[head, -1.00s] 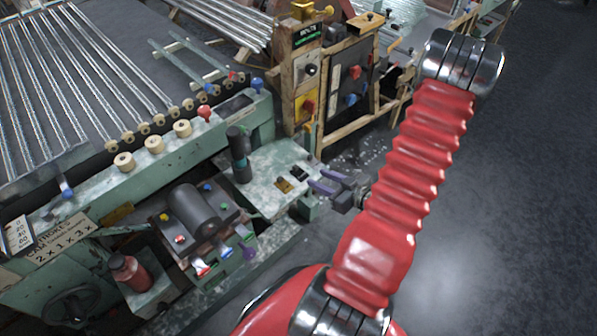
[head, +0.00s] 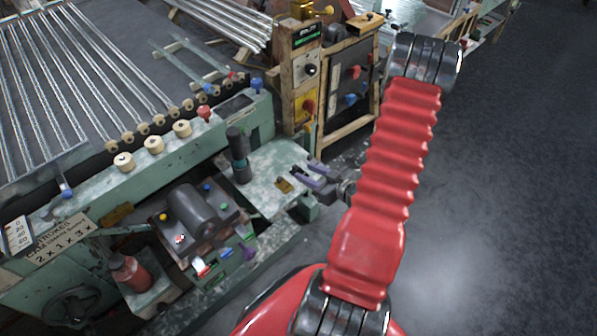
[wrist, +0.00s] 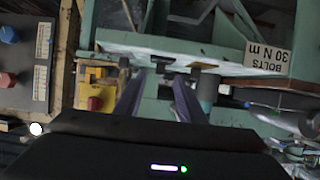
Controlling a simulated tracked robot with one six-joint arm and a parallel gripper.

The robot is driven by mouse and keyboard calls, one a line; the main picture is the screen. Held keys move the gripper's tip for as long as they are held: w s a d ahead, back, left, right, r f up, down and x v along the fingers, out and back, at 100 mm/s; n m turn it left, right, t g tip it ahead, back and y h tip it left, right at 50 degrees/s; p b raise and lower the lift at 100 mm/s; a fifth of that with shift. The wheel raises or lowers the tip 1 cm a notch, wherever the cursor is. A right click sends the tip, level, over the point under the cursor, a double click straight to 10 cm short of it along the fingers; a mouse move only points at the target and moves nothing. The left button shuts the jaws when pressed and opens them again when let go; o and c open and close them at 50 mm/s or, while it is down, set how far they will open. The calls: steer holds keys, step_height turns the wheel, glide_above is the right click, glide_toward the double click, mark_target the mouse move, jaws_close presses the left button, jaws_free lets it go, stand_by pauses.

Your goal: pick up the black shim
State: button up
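My gripper (head: 305,174) is at the right edge of the pale, worn green table (head: 262,205). In the wrist view its two purple-grey fingers (wrist: 160,76) stand apart, with a clear gap between them. A small dark piece, which looks like the black shim (wrist: 161,62), shows at the table's edge, in line with that gap. Another dark piece (wrist: 196,68) is just right of it, near the right fingertip. In the head view the fingers cover the spot where the dark piece lay. I cannot tell whether a finger touches it.
A brass-coloured piece (head: 284,185) lies on the table left of my fingers. A dark upright cylinder (head: 238,155) stands at the table's left. A wooden-framed control panel (head: 350,85) is behind my gripper. Open floor (head: 500,200) is to the right.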

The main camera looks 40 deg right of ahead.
mark_target(296, 167)
steer(key=shift+x, duration=2.3)
steer(key=shift+r, duration=0.1)
jaws_close()
